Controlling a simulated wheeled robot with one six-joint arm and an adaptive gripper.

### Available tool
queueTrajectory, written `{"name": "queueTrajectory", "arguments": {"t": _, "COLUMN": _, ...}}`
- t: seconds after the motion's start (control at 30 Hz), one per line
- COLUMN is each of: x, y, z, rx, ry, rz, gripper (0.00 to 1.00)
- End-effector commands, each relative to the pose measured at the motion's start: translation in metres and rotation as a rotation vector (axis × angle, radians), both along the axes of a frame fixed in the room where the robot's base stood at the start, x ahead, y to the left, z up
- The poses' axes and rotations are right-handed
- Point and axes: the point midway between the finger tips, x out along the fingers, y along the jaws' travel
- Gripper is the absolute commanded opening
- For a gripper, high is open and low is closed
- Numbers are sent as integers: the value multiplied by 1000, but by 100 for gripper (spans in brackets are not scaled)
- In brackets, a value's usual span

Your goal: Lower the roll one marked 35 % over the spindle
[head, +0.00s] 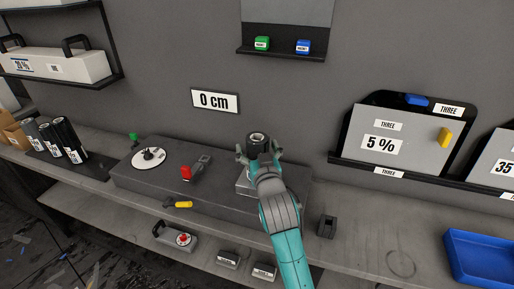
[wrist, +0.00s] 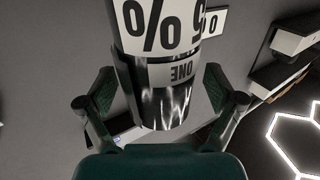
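A dark roll (head: 257,139) with an open hollow top stands upright in my gripper (head: 258,152), above the grey raised block on the bench. In the wrist view the roll (wrist: 165,105) sits between the two green finger pads of my gripper (wrist: 160,95). Its white label shows upside down, with a percent sign, part of a number and "ONE"; the full number is cut off. A white disc with a short dark post (head: 149,154), possibly the spindle, is on the block to the left, apart from the roll.
Several dark rolls (head: 57,139) stand on the far left of the bench. A "0 cm" sign (head: 214,101) hangs behind. A blue tray (head: 481,236) is at right.

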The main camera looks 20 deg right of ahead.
Motion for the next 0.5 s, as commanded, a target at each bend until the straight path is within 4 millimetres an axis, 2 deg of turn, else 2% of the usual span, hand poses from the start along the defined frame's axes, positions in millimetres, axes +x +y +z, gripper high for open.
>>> {"name": "queueTrajectory", "arguments": {"t": 0.27, "x": -3, "y": 0, "z": -1, "rx": 0, "ry": 2, "rz": 0, "gripper": 92}}
{"name": "queueTrajectory", "arguments": {"t": 0.37, "x": -12, "y": 2, "z": -2, "rx": -1, "ry": 2, "rz": 0, "gripper": 92}}
{"name": "queueTrajectory", "arguments": {"t": 0.5, "x": -35, "y": 4, "z": -2, "rx": -1, "ry": 2, "rz": 1, "gripper": 92}}
